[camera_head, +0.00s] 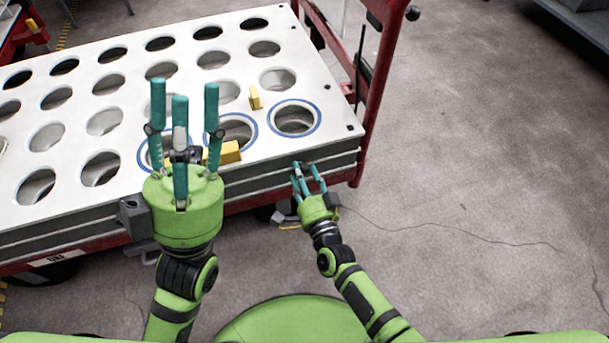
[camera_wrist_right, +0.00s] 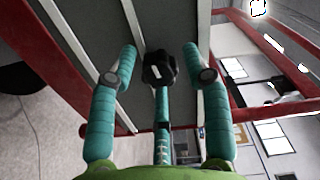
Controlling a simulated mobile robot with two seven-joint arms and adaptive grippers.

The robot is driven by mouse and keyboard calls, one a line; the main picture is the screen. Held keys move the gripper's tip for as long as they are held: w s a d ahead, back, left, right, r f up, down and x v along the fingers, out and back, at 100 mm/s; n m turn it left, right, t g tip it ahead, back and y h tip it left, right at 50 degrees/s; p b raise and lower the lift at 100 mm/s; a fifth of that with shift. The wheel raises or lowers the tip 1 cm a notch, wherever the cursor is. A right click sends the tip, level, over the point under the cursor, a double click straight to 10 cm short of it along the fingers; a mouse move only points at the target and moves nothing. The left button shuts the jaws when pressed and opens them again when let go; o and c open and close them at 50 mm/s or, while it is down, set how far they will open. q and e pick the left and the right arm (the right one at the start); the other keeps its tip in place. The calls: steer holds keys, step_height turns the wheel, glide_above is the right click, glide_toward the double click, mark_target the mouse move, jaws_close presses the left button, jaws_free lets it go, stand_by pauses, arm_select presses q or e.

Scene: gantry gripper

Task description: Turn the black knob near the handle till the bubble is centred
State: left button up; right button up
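A black lobed knob (camera_wrist_right: 158,68) with a white mark shows in the right wrist view, on the underside or edge of the grey plate stack. My right gripper (camera_head: 308,172) is at the front edge of that stack in the head view. Its three fingers (camera_wrist_right: 160,62) are spread around the knob, with visible gaps at the two side fingers; contact by the third is unclear. My left gripper (camera_head: 184,95) is open, its three fingers pointing up over the plate's front edge. I cannot make out a bubble or the handle.
The white plate (camera_head: 140,95) with rows of round holes covers the left; some front holes have blue rings (camera_head: 294,119). Yellow pieces (camera_head: 255,98) stand on it. A red frame (camera_head: 378,90) rises at its right end. The concrete floor (camera_head: 480,180) at right is mostly clear.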

steer(key=shift+d+f, duration=0.1)
steer(key=v, duration=1.2)
stand_by(0.4)
